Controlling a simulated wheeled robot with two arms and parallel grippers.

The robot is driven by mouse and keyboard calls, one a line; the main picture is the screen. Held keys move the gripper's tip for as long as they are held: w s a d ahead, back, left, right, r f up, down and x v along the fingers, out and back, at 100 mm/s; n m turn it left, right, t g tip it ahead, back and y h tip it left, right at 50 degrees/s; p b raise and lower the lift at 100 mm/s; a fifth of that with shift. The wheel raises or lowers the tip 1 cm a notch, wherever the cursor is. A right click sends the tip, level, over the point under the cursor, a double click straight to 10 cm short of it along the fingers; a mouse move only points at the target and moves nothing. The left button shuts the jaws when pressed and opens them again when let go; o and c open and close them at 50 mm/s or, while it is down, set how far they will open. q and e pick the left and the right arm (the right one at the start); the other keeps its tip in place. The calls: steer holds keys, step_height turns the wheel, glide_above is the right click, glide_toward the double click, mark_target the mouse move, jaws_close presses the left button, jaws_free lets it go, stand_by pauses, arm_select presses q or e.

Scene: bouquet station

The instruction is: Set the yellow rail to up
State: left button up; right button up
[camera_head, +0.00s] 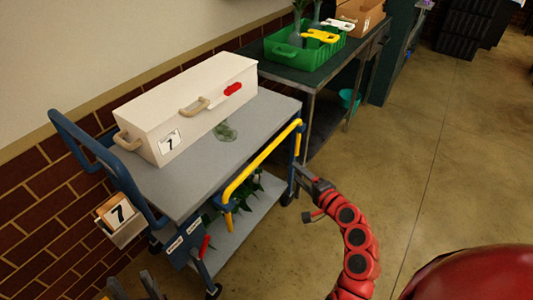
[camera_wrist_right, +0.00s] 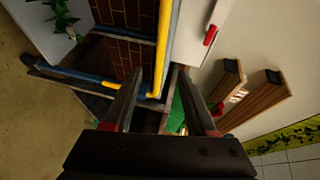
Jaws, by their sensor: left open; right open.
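The yellow rail (camera_head: 262,158) runs along the near long side of the grey cart (camera_head: 185,188), with both ends bent downward. I cannot tell for sure whether it is latched. My right gripper (camera_head: 303,174) is open and empty just right of the rail's far right end, apart from it. In the right wrist view the rail (camera_wrist_right: 164,45) shows between and beyond the open fingers (camera_wrist_right: 160,75). My left gripper (camera_head: 134,287) is open at the bottom left, in front of the cart and well away from the rail.
A white box (camera_head: 190,105) marked 7 and a greenish clear object (camera_head: 225,132) are on the cart top. Green leaves (camera_head: 213,207) lie on its lower shelf. A dark table with a green crate (camera_head: 305,50) stands behind.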

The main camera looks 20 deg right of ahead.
mark_target(269, 150)
steer(key=x, duration=1.7)
steer(key=shift+a+f, duration=0.1)
steer(key=shift+a, duration=0.3)
jaws_close()
stand_by(0.6)
